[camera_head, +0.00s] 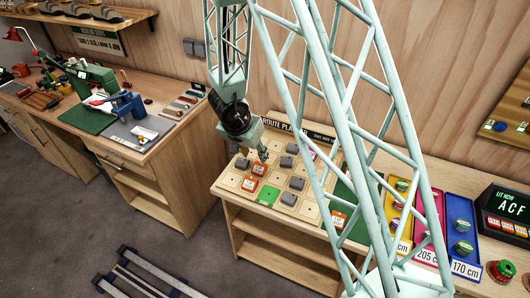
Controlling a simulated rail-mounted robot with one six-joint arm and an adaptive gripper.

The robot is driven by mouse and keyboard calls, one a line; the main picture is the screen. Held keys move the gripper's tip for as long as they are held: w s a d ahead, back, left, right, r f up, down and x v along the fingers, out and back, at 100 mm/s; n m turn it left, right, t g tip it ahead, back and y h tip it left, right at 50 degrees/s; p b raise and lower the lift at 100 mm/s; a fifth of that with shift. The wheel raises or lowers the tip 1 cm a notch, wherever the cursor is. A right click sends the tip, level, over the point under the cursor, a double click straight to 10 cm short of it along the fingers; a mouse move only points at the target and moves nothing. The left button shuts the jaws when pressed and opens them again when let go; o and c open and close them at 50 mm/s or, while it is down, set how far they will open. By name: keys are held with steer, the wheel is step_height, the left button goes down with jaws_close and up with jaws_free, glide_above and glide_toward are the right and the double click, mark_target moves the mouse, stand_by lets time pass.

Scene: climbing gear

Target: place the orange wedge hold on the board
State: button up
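The route planner board (229,178) lies on the table in the middle, a pale grid with grey blocks, a green start tile (268,195) and small orange pieces. Two orange pieces sit in its left part, one at the upper side (259,170) and one just below it (250,184). Another orange piece (338,219) lies right of the board on a dark green mat (357,231). Which one is a wedge is too small to tell. My gripper (263,156) points down over the board's upper left, close to the upper orange piece; its fingers are too small to read.
Blue, magenta and yellow trays with round tins stand to the right, the blue tray (471,208) beside a dark display (503,211). My lattice arm hides part of the board's right side. A left workbench (165,140) holds tools.

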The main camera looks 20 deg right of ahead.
steer(key=a+r+n+t+y, duration=0.1)
steer(key=a+r+y, duration=0.15)
steer(key=r, duration=0.65)
steer(key=a+r+n+t+y, duration=0.1)
steer(key=a+r, duration=0.3)
steer(key=r, duration=0.4)
steer(key=s+a+r+n+y, duration=0.3)
steer(key=s+r, duration=0.6)
steer(key=r, duration=0.5)
steer(key=s+d+r+n, duration=0.15)
steer(key=s+r, duration=0.25)
steer(key=s, duration=0.5)
steer(key=s+d+r+n, duration=0.1)
steer(key=s+d+r, duration=0.1)
steer(key=s+r, duration=0.45)
steer(key=s+d+h, duration=0.1)
steer(key=s+d, duration=0.2)
steer(key=s, duration=0.3)
steer(key=s+d+g+h, duration=0.1)
steer(key=s+d, duration=0.2)
steer(key=s, duration=0.3)
steer(key=s+d+h, duration=0.1)
steer(key=s+d, duration=0.2)
steer(key=s, duration=0.4)
steer(key=shift+n, duration=0.45)
